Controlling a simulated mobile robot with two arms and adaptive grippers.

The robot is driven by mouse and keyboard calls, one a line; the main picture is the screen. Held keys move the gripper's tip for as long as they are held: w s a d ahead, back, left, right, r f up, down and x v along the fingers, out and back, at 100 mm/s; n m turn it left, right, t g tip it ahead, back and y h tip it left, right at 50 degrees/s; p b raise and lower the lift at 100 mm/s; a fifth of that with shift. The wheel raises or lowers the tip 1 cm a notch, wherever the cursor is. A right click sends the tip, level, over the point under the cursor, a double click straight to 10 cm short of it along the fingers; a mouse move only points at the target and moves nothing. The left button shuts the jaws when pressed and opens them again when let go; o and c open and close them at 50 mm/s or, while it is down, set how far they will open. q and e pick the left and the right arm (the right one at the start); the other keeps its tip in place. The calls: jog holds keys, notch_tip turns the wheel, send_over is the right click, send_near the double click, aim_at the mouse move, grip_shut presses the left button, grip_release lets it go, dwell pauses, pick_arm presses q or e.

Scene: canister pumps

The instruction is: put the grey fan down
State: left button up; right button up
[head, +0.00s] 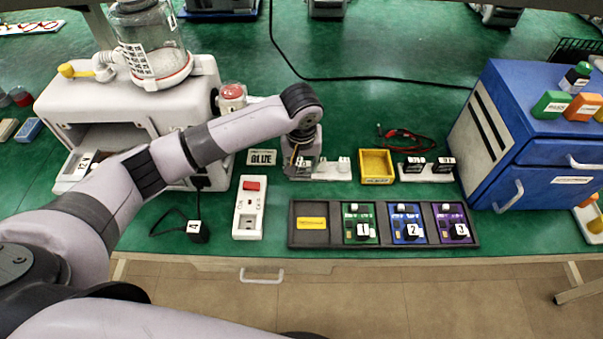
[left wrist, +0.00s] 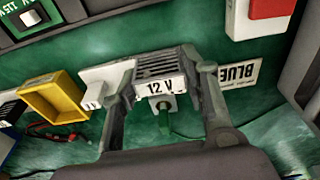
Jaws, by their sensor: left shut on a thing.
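My left gripper (head: 302,160) is over the green bench between the white power strip and the yellow tray. In the left wrist view, its two fingers (left wrist: 162,108) are shut on the sides of the grey fan (left wrist: 178,60). The fan is a small slatted grey block with a "12 V" label facing the camera. A white stand (head: 332,170) is right beside it; the stand also shows in the left wrist view (left wrist: 104,80). I cannot tell whether the fan touches the stand or bench. In the head view, the gripper hides much of the fan. My right gripper is not in view.
Near the hand are the yellow tray (head: 376,166), a stand with black blocks (head: 428,172), the power strip (head: 249,222) and a dark module tray (head: 296,237). A white machine (head: 130,97) is left, a blue cabinet (head: 515,125) right. The bench behind is mostly clear, crossed by a cable.

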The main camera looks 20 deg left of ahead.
aim_at(302, 176)
pick_arm(q)
jog(key=shift+f, duration=2.25)
jog(key=o, duration=1.1)
jog(key=shift+f, duration=0.1)
